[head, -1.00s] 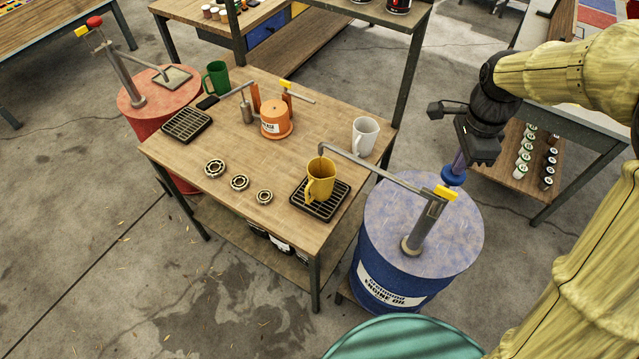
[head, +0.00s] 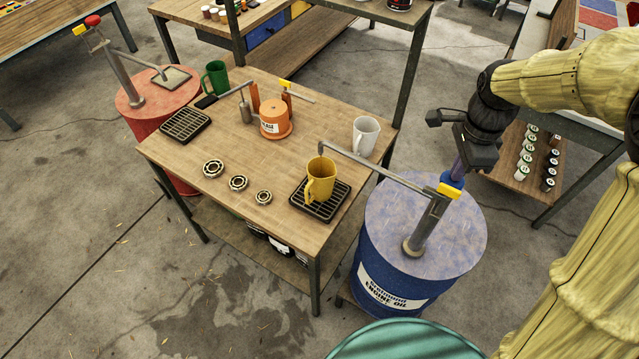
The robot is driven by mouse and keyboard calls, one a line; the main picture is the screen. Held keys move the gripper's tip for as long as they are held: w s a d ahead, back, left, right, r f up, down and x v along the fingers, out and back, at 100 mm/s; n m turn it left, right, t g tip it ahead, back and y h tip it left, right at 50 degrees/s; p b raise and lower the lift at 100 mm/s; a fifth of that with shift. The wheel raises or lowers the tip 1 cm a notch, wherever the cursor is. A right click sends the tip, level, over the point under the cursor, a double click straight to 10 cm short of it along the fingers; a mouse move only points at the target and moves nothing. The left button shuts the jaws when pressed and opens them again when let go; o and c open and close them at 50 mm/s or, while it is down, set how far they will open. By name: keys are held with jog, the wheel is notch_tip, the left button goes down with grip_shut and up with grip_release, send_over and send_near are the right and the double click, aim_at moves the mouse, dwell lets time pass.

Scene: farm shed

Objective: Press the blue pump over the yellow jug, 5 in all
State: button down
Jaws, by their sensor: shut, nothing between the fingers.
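The blue pump knob (head: 453,182) sits at the top of the pump column (head: 428,225) on the blue engine-oil drum, close to the yellow block (head: 449,191). The pump's long spout (head: 385,172) reaches left over the table, and its tip is above the yellow jug (head: 320,180). The jug stands upright on a black grate (head: 333,201). My gripper (head: 458,167) is shut and empty, pointing down with its fingertips at the top of the blue knob. They appear to touch it. The jug's contents cannot be made out.
The blue drum (head: 385,260) stands right of the wooden table (head: 245,215). A white mug (head: 366,136) is behind the jug. An orange pot (head: 273,116), a green mug (head: 216,77) and a red drum (head: 150,125) with another pump are to the left. A teal drum (head: 405,340) is in front.

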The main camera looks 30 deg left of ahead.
jog(key=shift+s+f+b, duration=0.1)
jog(key=shift+f+b, duration=0.5)
jog(key=shift+f, duration=0.4)
jog(key=shift+r, duration=0.1)
dwell(0.4)
jog(key=shift+r+p, duration=3.1)
jog(key=shift+r, duration=0.7)
jog(key=shift+f, duration=0.15)
jog(key=shift+f+b, duration=2.3)
jog(key=shift+f, duration=1.35)
